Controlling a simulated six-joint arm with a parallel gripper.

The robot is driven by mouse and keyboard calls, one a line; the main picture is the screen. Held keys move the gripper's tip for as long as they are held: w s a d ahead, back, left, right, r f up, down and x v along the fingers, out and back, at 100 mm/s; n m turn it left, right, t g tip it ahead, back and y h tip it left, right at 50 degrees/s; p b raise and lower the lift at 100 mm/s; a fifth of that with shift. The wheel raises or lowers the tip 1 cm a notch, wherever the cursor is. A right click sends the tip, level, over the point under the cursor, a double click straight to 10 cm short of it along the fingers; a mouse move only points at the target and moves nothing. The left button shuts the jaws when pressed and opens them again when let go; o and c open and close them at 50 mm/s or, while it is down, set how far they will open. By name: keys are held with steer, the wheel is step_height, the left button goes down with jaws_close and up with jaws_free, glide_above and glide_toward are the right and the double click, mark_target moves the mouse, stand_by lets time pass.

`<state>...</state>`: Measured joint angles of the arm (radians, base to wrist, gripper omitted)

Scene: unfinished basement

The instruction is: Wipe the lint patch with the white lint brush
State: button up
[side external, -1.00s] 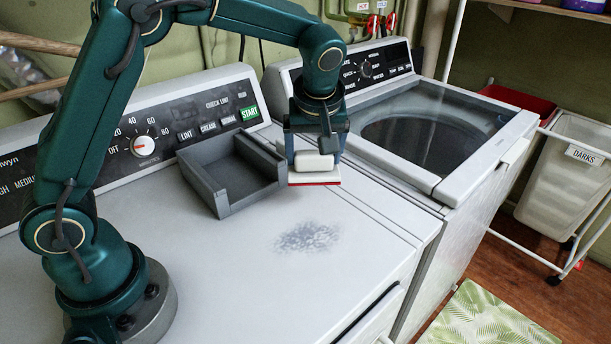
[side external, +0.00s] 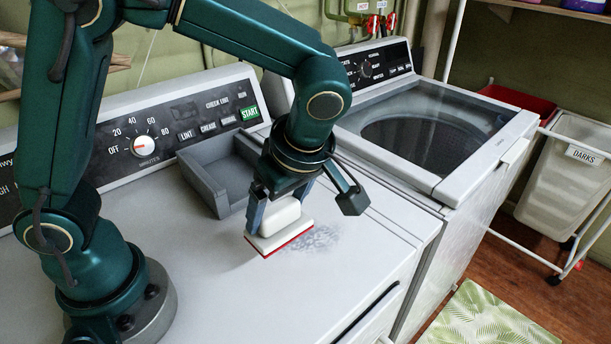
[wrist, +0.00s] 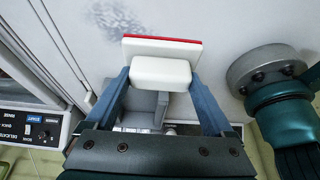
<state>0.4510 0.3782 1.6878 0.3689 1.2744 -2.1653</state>
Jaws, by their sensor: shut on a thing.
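My gripper (side external: 281,207) is shut on the white lint brush (side external: 281,218), a white block handle on a flat base with a red lower edge. In the wrist view the brush (wrist: 161,72) sits between my two blue fingers. The brush is tilted and appears a little above the dryer top, though the exact gap is hard to tell. The lint patch (side external: 318,239) is a grey speckled smudge on the white dryer top, partly hidden behind the brush in the side view. In the wrist view the patch (wrist: 115,19) shows just beyond the brush.
A grey open tray (side external: 208,188) stands behind the brush, against the dryer's control panel (side external: 170,128). A washer (side external: 440,130) with a glass lid stands to the right. The front part of the dryer top (side external: 225,300) is clear.

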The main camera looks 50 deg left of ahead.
steer(key=shift+f, duration=2.95)
steer(key=shift+w+f, duration=0.45)
steer(key=shift+f, duration=0.25)
steer(key=shift+c, duration=0.6)
steer(key=shift+w+f, duration=0.2)
steer(key=shift+w, duration=0.55)
steer(key=shift+w+r, duration=0.1)
steer(key=shift+w, duration=5.8)
steer(key=shift+s, duration=6.85)
steer(key=shift+s+a, duration=0.15)
steer(key=shift+s, duration=0.15)
steer(key=shift+w+a, duration=0.15)
steer(key=shift+a, duration=0.15)
steer(key=shift+w, duration=7.1)
steer(key=shift+s+d, duration=0.1)
steer(key=shift+s, duration=7.1)
steer(key=shift+r, duration=4.15)
